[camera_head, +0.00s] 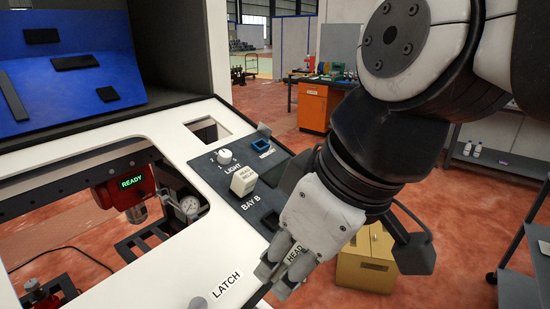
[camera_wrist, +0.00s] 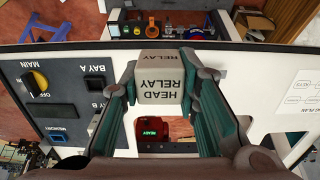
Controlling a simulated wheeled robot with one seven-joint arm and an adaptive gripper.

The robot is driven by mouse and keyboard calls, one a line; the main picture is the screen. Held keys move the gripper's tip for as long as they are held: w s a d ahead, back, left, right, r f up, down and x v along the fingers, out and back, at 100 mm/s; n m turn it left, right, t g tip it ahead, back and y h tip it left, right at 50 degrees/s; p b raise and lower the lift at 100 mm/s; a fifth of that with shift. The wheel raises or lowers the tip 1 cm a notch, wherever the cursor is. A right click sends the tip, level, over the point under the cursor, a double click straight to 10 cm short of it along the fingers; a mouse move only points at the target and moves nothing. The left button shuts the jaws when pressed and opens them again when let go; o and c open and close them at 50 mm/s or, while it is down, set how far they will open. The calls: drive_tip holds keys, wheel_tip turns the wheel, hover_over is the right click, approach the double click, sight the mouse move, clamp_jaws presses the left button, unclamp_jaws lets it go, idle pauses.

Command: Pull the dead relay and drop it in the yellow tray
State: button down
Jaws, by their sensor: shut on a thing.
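My gripper (camera_head: 282,268) is shut on a pale block lettered HEAD RELAY (camera_wrist: 160,92), which sits between the two fingertips in the wrist view. In the head view only a part of this relay (camera_head: 295,254) shows between the fingers, over the front edge of the console. A second pale relay (camera_head: 243,181) with similar lettering stands on the dark panel near the BAY B label. No mark shows which relay is dead. A yellow box-like container (camera_head: 362,272) is on the right behind my gripper, partly hidden by my arm; its inside cannot be seen.
The dark panel (camera_head: 222,172) carries a LIGHT knob, a blue-rimmed socket (camera_head: 261,145) and a dark square opening (camera_head: 270,221) close to my gripper. A LATCH knob (camera_head: 198,303) is at the console's front. A large cutout with a red READY unit (camera_head: 131,184) lies left.

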sight(296, 255)
drive_tip(key=shift+p+v, duration=2.5)
drive_tip(key=shift+v, duration=1)
